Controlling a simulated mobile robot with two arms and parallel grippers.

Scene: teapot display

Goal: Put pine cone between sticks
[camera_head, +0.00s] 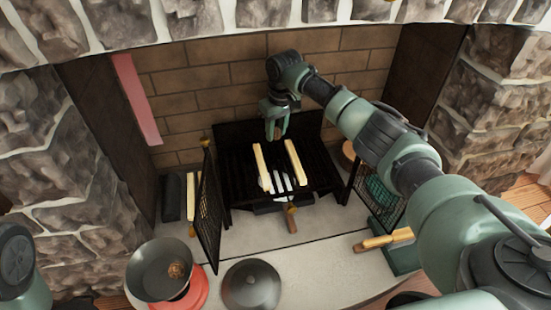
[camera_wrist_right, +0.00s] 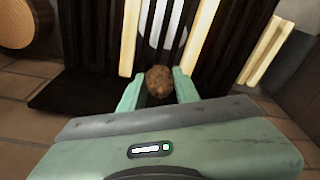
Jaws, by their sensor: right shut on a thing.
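My right gripper (camera_head: 277,133) is over the back of the black fireplace grate (camera_head: 236,150), pointing down. In the right wrist view its two fingers are shut on a brown pine cone (camera_wrist_right: 159,82). Two pale sticks lie on the grate, a left stick (camera_head: 262,168) and a right stick (camera_head: 296,163). In the head view the gripper is above the far ends of the sticks, about between them. The sticks also show in the wrist view (camera_wrist_right: 131,38) and (camera_wrist_right: 202,38). My left gripper is out of the head view; only part of its arm shows at lower left.
Another pine cone (camera_head: 177,270) lies in a dark pan (camera_head: 148,268) on a red base. A dark round lid (camera_head: 250,286) is beside it. Mesh doors (camera_head: 208,215) stand open at the grate. Brick walls the back.

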